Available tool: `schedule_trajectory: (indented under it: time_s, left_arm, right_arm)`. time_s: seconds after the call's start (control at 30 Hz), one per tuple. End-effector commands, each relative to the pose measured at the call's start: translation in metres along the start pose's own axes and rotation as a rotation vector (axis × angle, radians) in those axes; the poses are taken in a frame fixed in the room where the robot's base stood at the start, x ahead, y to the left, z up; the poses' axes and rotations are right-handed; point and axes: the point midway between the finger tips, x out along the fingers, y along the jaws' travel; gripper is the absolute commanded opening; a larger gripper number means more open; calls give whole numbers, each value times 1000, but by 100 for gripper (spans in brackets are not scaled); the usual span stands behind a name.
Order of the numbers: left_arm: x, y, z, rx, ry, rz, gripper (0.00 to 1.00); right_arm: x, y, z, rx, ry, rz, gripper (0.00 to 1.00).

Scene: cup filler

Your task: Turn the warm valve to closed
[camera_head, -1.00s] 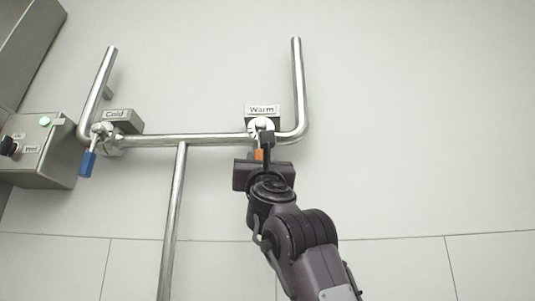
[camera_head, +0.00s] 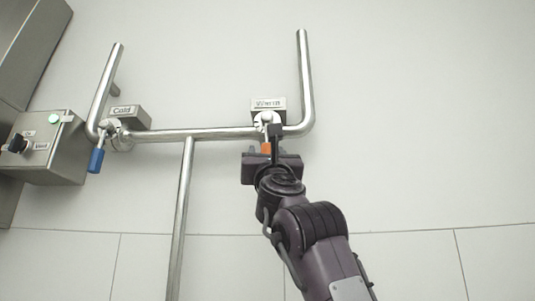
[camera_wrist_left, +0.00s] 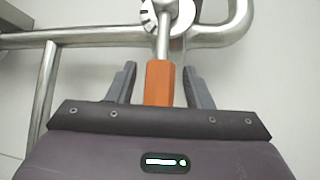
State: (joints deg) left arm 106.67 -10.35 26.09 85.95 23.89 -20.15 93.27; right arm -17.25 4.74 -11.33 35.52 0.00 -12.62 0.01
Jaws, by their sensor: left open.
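The warm valve (camera_head: 267,119) sits on the pipe under a grey "Warm" label block (camera_head: 268,104). Its orange handle (camera_head: 266,148) hangs downward and is partly hidden by my left gripper (camera_head: 275,146) in the head view. In the left wrist view the orange handle (camera_wrist_left: 160,83) stands between the two fingers of my open left gripper (camera_wrist_left: 160,68). A gap shows on each side, narrower on the right, so the fingers look apart from the handle. The metal stem runs from the handle up to the round valve body (camera_wrist_left: 160,14). My right gripper is not in view.
The cold valve with its blue handle (camera_head: 96,160) is on the left, under a "Cold" label block (camera_head: 130,117). A vertical pipe (camera_head: 182,215) drops between the valves. A control box (camera_head: 48,152) is at far left. The wall right of the warm valve is clear.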

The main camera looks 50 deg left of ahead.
Motion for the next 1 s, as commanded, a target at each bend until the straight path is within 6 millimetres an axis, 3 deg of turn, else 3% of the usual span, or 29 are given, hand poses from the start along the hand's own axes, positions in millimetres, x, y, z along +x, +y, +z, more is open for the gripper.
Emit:
schedule_trajectory:
  time_s: [0.4, 0.57, 1.0]
  left_arm:
    - [-67, -2, -3, -1, -2, -3, 46]
    - [-76, -2, 0, -1, -2, -3, 46]
    - [-75, -2, 0, 0, -2, -3, 46]
  right_arm:
    - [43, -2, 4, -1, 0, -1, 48]
    - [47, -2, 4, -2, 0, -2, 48]
    - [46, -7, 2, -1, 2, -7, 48]
